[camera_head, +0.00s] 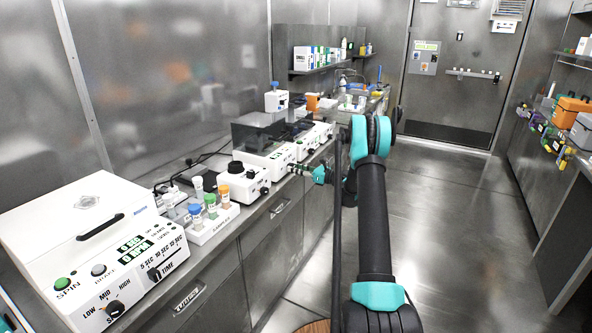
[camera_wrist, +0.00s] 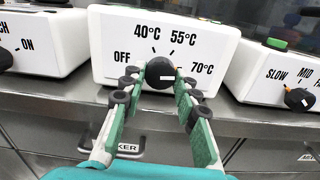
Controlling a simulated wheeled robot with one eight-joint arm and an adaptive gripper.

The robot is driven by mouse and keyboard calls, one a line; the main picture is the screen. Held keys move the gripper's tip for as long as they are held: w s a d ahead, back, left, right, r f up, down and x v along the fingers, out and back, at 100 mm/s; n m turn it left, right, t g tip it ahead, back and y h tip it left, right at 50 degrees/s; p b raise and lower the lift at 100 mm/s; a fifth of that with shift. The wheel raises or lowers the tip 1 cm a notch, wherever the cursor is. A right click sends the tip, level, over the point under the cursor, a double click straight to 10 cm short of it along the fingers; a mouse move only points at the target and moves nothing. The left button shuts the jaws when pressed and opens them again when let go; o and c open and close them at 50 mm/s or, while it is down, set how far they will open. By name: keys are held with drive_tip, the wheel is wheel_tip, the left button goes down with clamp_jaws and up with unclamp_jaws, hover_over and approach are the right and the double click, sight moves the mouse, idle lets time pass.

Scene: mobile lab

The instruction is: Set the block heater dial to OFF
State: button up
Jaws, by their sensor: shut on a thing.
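The block heater (camera_wrist: 105,60) is a white box with OFF, 40°C, 55°C and 70°C printed around its black dial (camera_wrist: 158,70). In the head view, the white box in front of my gripper appears to be this heater (camera_head: 272,163). The dial's short white mark lies right of its middle, about level, on the 70°C side and away from OFF. My gripper (camera_wrist: 160,80) is shut on the dial, with one green-padded finger on each side. It also shows at the counter's front edge in the head view (camera_head: 293,169), where the dial is too small to read.
A neighbouring device with an ON label (camera_wrist: 30,45) stands left. One with a SLOW–MID dial (camera_wrist: 290,75) stands right. A rack of coloured-cap tubes (camera_head: 212,222) and a large white spin machine (camera_head: 90,240) stand nearer on the counter. The floor (camera_head: 450,210) right of my arm is clear.

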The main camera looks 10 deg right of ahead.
drive_tip(key=shift+n, duration=16.4)
drive_tip(key=o, duration=1.2)
drive_tip(key=shift+r, duration=0.1)
drive_tip(key=shift+c, duration=0.2)
